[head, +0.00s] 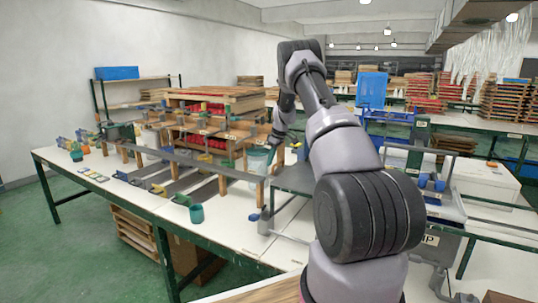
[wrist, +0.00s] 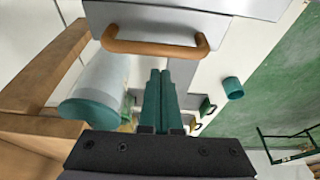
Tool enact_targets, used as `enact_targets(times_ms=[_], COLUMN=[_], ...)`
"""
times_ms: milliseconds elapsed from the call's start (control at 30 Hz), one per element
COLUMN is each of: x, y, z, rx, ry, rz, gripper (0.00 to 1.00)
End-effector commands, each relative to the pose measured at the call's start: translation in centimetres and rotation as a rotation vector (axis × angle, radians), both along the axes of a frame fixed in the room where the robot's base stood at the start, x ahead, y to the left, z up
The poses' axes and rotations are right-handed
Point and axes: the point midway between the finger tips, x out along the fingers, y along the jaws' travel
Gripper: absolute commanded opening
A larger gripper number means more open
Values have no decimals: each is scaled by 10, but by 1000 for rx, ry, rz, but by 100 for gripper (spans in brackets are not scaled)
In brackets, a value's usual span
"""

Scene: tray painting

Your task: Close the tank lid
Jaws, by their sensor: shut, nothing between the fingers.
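A flat grey metal panel (wrist: 240,8), which looks like the tank lid, is at the top of the wrist view. A copper-orange bar handle (wrist: 154,47) is fixed to it. My gripper (wrist: 158,73) has its two green fingers together, with nothing between them. The fingertips appear just below the handle in the picture; I see no clear contact. How far the lid is open cannot be told. In the head view, my arm reaches down over the workbench and hides part of the area; a grey box-like surface (head: 294,178) shows beside it.
A whitish cylinder with a teal end (wrist: 92,92) and wooden posts (wrist: 42,70) are close on the left of my fingers. A teal cup (head: 196,213) stands at the bench front; it also shows in the wrist view (wrist: 233,88). Stacked wooden frames (head: 215,100) stand behind.

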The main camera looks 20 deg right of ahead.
Motion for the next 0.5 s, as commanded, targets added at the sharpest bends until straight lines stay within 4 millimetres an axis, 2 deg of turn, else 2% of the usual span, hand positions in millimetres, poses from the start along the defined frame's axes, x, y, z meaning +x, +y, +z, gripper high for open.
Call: enact_targets(times_ms=[200,500], x=[-16,-18], y=[-13,-14], z=[6,6], rx=[1,1], ry=[-1,-1], rz=[-1,0], gripper=[0,0])
